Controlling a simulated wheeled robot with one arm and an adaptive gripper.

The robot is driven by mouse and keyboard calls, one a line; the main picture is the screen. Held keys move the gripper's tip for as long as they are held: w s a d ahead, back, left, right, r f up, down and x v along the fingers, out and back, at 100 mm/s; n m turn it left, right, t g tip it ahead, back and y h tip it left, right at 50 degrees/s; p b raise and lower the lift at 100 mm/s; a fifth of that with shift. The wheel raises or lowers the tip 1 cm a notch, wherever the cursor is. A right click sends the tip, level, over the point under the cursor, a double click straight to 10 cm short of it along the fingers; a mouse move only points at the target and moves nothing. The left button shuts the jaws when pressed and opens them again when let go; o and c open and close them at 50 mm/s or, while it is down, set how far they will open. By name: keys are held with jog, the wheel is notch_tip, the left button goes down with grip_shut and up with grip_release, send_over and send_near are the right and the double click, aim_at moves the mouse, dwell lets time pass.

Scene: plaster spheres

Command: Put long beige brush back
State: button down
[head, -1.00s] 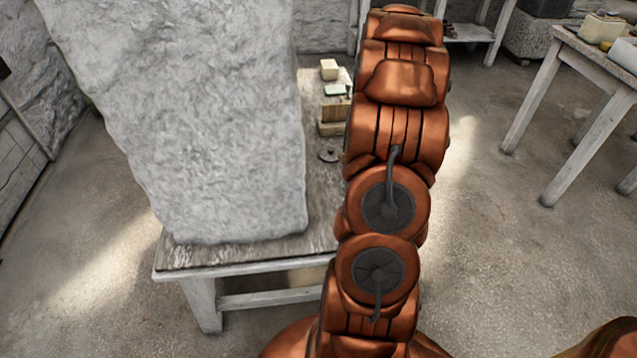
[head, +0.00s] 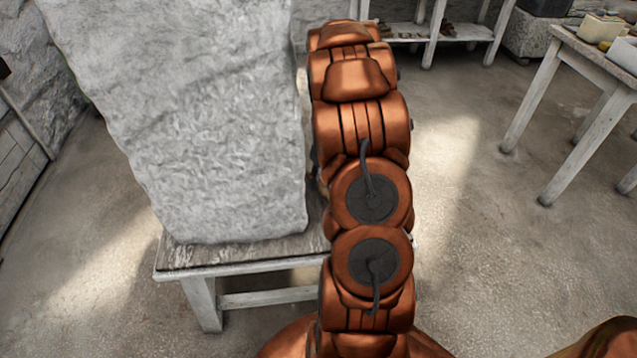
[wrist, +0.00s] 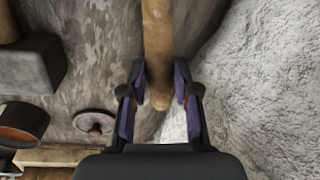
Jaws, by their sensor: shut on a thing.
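In the wrist view, my gripper (wrist: 160,88) is shut on the long beige brush (wrist: 157,40), with one finger on each side of it. Only a smooth, rod-like part of the brush with a rounded end shows; its rest runs out of the top of the picture. In the head view my gripper and the brush are hidden behind my arm.
A big pale stone block (head: 210,120) stands on the wooden table (head: 240,262), and its rough side is close right of my gripper. In the wrist view a small round disc (wrist: 93,123), a dark block (wrist: 35,65) and a dark cylinder (wrist: 22,127) are at left. Another table (head: 590,52) stands at right.

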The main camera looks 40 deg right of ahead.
jog(key=shift+w+a+f, duration=0.1)
jog(key=shift+a+f, duration=0.05)
jog(key=shift+f, duration=0.6)
jog(key=c, duration=0.9)
grip_release()
jog(key=shift+o, duration=0.2)
jog(key=shift+r, duration=0.1)
notch_tip(320, 180, up, 12)
jog(key=s+d, duration=0.1)
jog(key=shift+d, duration=0.35)
